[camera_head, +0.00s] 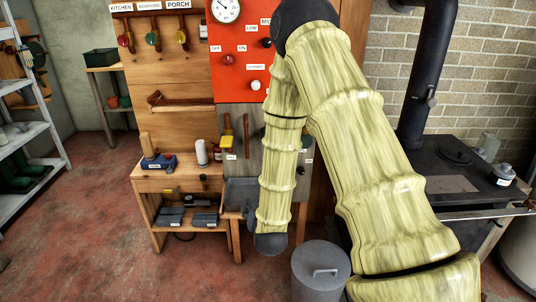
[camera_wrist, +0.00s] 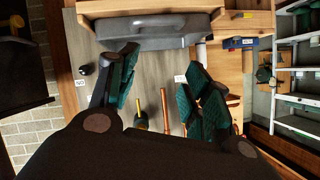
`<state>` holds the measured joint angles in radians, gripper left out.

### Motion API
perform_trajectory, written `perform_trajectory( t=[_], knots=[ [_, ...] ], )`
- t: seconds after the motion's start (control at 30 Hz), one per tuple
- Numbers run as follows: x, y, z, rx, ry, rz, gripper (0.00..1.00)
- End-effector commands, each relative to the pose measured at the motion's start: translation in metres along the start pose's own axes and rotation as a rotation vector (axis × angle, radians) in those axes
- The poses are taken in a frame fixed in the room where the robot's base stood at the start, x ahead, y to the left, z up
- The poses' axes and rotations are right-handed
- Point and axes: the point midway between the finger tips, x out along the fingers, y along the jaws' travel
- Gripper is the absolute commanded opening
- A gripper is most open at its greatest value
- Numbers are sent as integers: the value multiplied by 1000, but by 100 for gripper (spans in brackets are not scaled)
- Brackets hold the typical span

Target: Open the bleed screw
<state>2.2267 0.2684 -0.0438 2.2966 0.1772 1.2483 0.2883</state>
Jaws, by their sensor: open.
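I cannot make out a bleed screw for certain in either view. A grey panel (camera_wrist: 150,65) with small white labels fills the middle of the wrist view, which looks turned upside down; it also shows in the head view (camera_head: 237,167), partly behind my arm. Copper pipework (camera_wrist: 165,110) and a yellow-ended part (camera_wrist: 141,117) show on the panel between my fingers. A black knob (camera_wrist: 84,69) is at the panel's left in the wrist view. My gripper (camera_wrist: 163,75) is open, with teal pads spread apart and nothing between them. My arm hides the gripper in the head view.
A grey trough (camera_wrist: 155,32) juts out below the panel. A wooden bench (camera_head: 160,183) with a blue tool (camera_head: 158,162) stands left. A red gauge board (camera_head: 238,70) is above. A black stove (camera_head: 465,185) and a lidded grey bin (camera_head: 320,275) are right. Floor is clear at left.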

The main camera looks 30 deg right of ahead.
Motion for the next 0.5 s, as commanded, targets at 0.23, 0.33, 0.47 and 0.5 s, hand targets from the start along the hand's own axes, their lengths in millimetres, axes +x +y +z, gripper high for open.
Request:
perform_trajectory(
  t=[0.23, 0.33, 0.47, 0.5],
  knots=[
    [18, -11, -118, 211, 328, -47, 49],
    [17, -11, -147, 261, 405, -58, 49],
    [15, -12, -167, 294, 455, -68, 49],
    [16, -12, -170, 299, 462, -69, 49]
  ],
)
